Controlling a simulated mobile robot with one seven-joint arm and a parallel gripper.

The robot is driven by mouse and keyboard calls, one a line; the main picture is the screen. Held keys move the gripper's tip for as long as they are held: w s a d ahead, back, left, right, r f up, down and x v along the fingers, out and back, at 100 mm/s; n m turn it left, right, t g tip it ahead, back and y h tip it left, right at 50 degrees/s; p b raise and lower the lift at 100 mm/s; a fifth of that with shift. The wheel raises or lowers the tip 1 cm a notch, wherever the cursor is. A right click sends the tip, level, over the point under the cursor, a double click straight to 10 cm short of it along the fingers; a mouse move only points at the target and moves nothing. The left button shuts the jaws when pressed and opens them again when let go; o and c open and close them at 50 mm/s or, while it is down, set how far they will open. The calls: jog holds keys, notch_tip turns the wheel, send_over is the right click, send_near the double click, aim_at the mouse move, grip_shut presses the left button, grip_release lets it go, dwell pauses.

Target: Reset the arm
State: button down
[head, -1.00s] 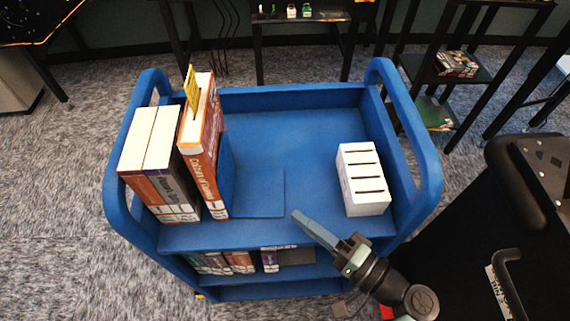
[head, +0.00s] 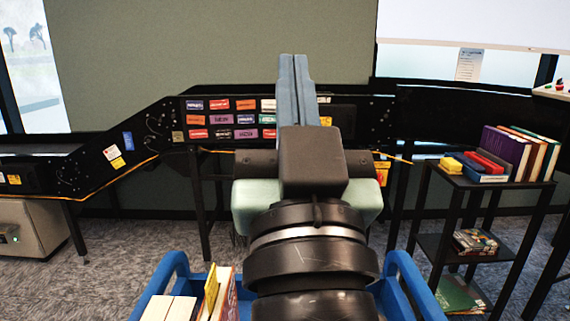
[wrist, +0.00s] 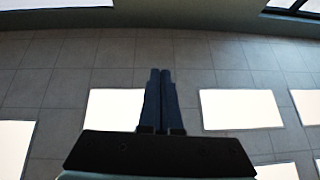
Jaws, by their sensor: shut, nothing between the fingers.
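My gripper (head: 294,62) stands upright in the middle of the head view, its two long blue-grey fingers together and pointing up. It holds nothing. In the wrist view the fingers (wrist: 160,75) also lie side by side, against a tiled ceiling with bright panels. My wrist and arm hide the middle of the blue cart and part of the sorter behind.
The blue cart (head: 172,270) is below, with books (head: 225,294) at its left. A black sorter (head: 95,180) with coloured labels runs behind. A black shelf (head: 475,183) with books stands at right. Space around my raised gripper looks clear.

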jog(key=s+a+r+t+h, duration=0.1)
jog(key=s+r+t, duration=0.1)
jog(key=s+r, duration=0.4)
notch_tip(320, 180, up, 16)
jog(key=p, duration=1.7)
jog(key=shift+w, duration=0.25)
